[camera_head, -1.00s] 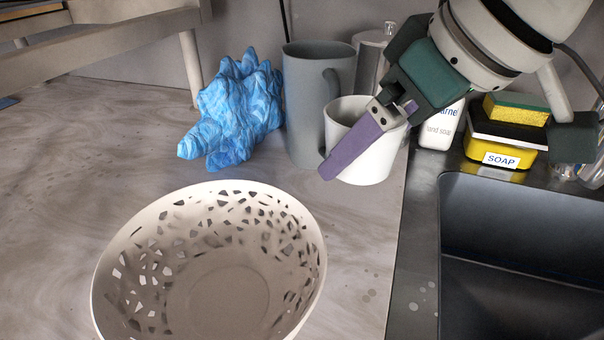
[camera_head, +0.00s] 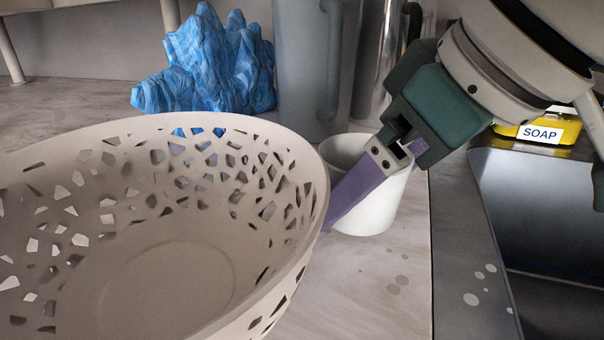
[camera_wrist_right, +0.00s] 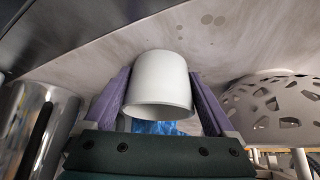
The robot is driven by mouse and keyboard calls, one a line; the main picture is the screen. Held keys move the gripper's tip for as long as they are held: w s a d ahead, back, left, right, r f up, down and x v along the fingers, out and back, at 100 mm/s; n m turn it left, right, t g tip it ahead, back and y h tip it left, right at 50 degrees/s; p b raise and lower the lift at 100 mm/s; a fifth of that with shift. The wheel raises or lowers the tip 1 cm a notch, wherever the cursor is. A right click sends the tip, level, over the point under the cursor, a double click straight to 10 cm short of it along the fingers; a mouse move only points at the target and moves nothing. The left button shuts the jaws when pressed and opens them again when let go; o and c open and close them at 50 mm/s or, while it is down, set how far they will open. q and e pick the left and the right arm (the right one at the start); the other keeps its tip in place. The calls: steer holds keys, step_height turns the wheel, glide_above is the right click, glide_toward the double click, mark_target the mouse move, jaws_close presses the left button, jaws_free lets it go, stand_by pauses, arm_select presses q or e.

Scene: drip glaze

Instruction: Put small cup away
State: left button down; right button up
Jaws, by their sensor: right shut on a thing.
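The small white cup (camera_head: 378,205) is upright on or just above the counter, right of the basket; I cannot tell if its base touches. My right gripper (camera_head: 360,185) is shut on the white cup, with one purple finger along its near left side. The other finger is mostly hidden in the head view. In the right wrist view the white cup (camera_wrist_right: 158,80) sits between both purple fingers of my right gripper (camera_wrist_right: 160,98). My left gripper is not in view.
A beige perforated basket (camera_head: 165,235) fills the front left, close to the cup. Behind stand a blue rocky ornament (camera_head: 212,65), a tall grey mug (camera_head: 305,75) and a shiny metal container (camera_head: 385,45). A dark sink (camera_head: 535,215) and yellow soap holder (camera_head: 560,132) are right.

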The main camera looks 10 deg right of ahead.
steer(key=shift+r, duration=0.1)
steer(key=shift+f, duration=0.2)
steer(key=o, duration=1.2)
steer(key=shift+c, duration=0.2)
